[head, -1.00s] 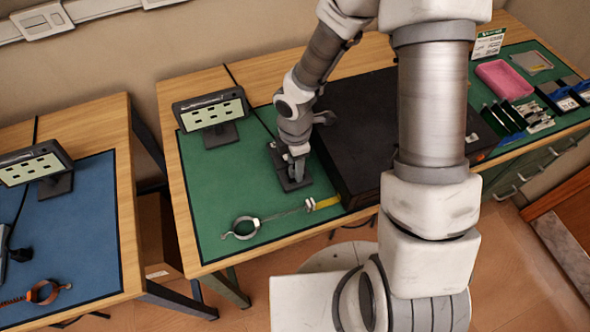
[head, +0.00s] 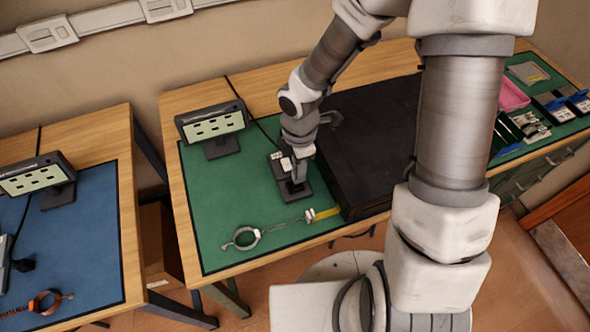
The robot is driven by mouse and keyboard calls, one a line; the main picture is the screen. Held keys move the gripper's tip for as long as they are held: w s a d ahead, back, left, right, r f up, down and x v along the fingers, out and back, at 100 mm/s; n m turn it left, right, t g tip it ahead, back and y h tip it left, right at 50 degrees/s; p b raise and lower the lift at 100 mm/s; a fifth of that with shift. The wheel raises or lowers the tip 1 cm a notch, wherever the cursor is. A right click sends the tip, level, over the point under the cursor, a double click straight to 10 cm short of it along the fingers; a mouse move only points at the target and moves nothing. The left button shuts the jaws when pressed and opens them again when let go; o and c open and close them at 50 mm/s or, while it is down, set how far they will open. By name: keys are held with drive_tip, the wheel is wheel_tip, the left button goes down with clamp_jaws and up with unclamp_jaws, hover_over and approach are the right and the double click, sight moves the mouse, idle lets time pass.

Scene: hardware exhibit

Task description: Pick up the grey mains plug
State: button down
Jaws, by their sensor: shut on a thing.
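My gripper (head: 296,180) points down over a dark block (head: 279,175) on the green mat. Its jaws are shut on a small grey thing, most likely the grey mains plug, which the fingers largely hide. I cannot tell whether the plug is clear of the block. A small pale piece (head: 286,164) shows just left of the fingers, at the block.
A large black case (head: 370,135) stands close to the right of my gripper. A display on a stand (head: 212,125) is behind left. A wrist strap (head: 243,238) lies in front. Green mat is free at left.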

drive_tip(key=s+d+r+p, duration=0.2)
drive_tip(key=s+d+r, duration=0.4)
drive_tip(key=s+d, duration=0.1)
drive_tip(key=shift+s, duration=0.45)
